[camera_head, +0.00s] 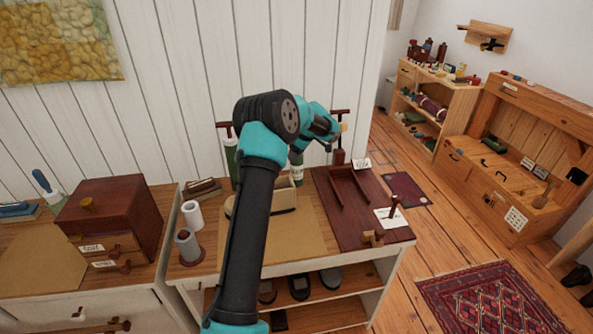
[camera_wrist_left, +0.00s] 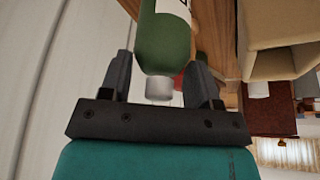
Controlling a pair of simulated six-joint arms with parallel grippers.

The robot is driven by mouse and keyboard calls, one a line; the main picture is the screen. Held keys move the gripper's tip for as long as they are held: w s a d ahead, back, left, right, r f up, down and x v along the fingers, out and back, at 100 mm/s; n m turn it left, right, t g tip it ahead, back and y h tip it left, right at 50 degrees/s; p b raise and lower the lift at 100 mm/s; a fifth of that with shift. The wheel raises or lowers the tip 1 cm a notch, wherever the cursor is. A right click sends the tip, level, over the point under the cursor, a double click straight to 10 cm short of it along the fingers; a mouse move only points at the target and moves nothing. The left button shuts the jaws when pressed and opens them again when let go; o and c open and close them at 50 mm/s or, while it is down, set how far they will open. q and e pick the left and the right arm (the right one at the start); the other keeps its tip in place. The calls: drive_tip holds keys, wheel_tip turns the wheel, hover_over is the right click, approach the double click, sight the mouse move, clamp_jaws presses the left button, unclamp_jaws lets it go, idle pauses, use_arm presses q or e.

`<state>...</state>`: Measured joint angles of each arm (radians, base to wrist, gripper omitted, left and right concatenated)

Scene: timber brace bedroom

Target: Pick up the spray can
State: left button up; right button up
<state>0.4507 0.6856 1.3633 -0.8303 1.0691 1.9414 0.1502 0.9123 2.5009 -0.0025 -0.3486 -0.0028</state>
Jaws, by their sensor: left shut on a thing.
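The spray can (camera_wrist_left: 163,42) is a green cylinder with a white label and a pale grey cap. It shows between the fingers of my left gripper (camera_wrist_left: 158,72) in the left wrist view, with its cap toward the palm. In the head view, a green can with a white label (camera_head: 297,175) shows just under my left wrist, behind the open box. My left gripper (camera_head: 297,157) is shut on the can; its fingers are mostly hidden there. I cannot tell whether the can's base touches the table. My right gripper is not in view.
A cream open box (camera_head: 283,196) stands close by the can. Another green bottle (camera_head: 231,157) stands near the wall. A dark red board (camera_head: 350,232) with a U-shaped frame lies at right. A red-brown drawer chest (camera_head: 112,213) and white roll (camera_head: 192,214) are at left.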

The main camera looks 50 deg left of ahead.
use_arm(q)
drive_tip(key=shift+c, duration=1.2)
drive_tip(key=shift+r, duration=0.15)
wheel_tip(320, 180, up, 10)
drive_tip(key=shift+f, duration=0.1)
